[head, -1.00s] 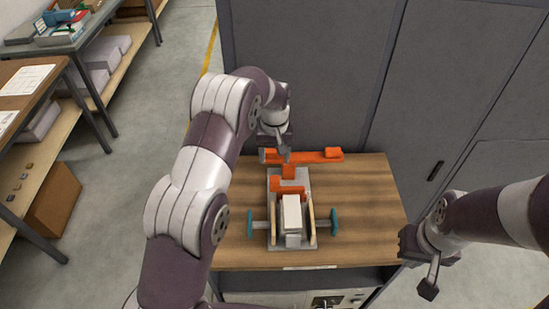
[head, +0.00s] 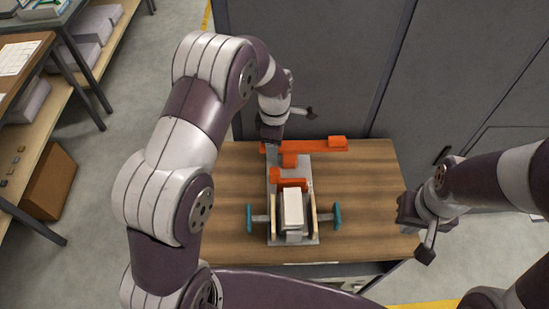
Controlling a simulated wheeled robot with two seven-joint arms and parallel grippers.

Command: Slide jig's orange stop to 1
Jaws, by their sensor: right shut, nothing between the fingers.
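The jig (head: 306,172) is a grey plate on the wooden bench, with a pale block between two upright cheeks. Its orange stop (head: 318,146) has a long bar across the far end, with a raised block at its right end. More orange pieces sit nearer the pale block. Any number marks are too small to read. My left gripper (head: 271,143) points down at the left part of the orange bar and hides some of it. I cannot tell whether it touches or how its fingers stand. My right gripper (head: 404,220) is shut and empty over the bench's right edge.
Teal knobs (head: 250,219) (head: 337,216) stick out on both sides of the jig. The bench top (head: 365,190) is clear left and right of it. Grey cabinets (head: 310,60) stand close behind. Shelving with boxes stands at far left.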

